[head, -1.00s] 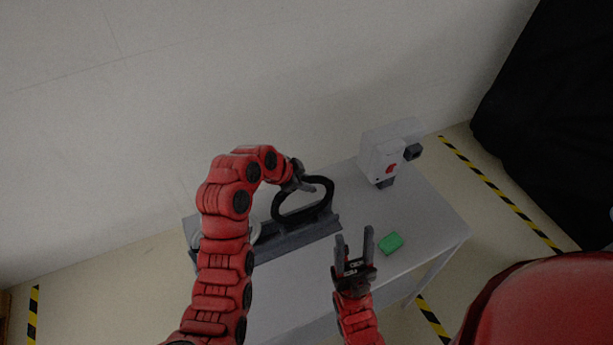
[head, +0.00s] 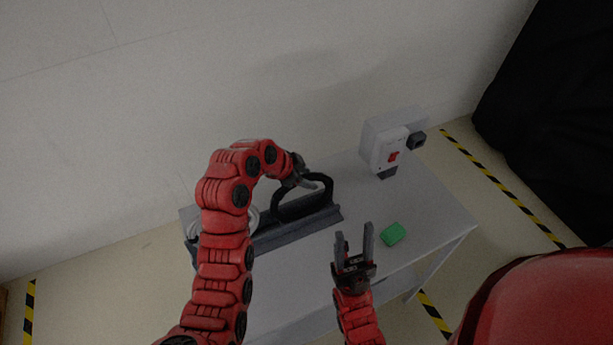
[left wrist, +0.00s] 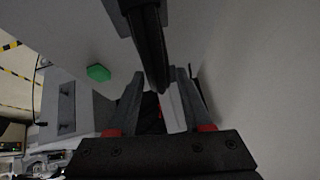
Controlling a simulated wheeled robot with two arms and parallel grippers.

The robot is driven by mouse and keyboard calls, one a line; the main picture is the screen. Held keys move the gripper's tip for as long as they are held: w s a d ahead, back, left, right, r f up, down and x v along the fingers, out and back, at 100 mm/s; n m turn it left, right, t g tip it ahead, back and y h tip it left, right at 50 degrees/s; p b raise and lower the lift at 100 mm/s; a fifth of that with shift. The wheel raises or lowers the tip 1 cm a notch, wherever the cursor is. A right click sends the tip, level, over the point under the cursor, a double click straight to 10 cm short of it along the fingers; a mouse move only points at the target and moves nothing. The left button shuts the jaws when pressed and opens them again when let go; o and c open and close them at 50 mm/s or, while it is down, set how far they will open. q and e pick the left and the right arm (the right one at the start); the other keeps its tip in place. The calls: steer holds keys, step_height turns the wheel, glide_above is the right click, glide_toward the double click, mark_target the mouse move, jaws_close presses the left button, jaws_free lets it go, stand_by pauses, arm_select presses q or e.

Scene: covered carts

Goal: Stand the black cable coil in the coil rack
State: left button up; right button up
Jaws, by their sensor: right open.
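The black cable coil (head: 329,189) stands upright, its lower part in the dark coil rack (head: 290,235) on the grey table. How deep it sits is partly hidden. In the left wrist view the coil (left wrist: 150,45) passes between the fingertips of the left gripper (left wrist: 160,75). My right gripper (head: 354,238) is open and empty, in front of the rack's right end.
A green block (head: 393,234) lies on the table (head: 430,215) right of my right gripper. A white-grey device with a red mark (head: 385,140) stands at the back right. A pale round coil (head: 252,217) shows behind my left arm. A wall rises behind.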

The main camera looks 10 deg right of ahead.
arm_select(q)
steer(key=shift+o, duration=1)
steer(key=shift+a, duration=0.1)
steer(key=shift+a+r+b, duration=0.2)
steer(key=shift+r+b, duration=0.1)
steer(key=shift+s+a+r+b, duration=0.2)
steer(key=shift+a+r+b, duration=0.2)
steer(key=shift+r, duration=0.1)
steer(key=p+v, duration=0.5)
steer(key=v, duration=0.1)
steer(key=shift+r, duration=0.4)
steer(key=p+v, duration=0.2)
steer(key=v, duration=0.6)
steer(key=shift+s+a, duration=0.25)
steer(key=shift+a, duration=0.05)
